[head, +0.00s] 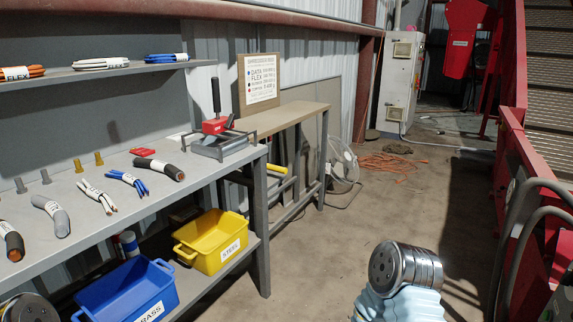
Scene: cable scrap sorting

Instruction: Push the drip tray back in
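I cannot pick out a drip tray for certain in the head view. A bench tool with a red block and a black upright handle (216,125) stands on a grey metal frame at the right end of the workbench. No gripper shows. A part of my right arm in a light blue sleeve is at the bottom right, and a small part of my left arm is at the bottom left corner.
The grey workbench (115,215) holds several cable pieces. A blue bin (125,290) and a yellow bin (212,240) labelled STEEL sit on its lower shelf. A red machine (535,165) stands right. An orange cord (388,162) and fan (343,165) are behind; the middle floor is clear.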

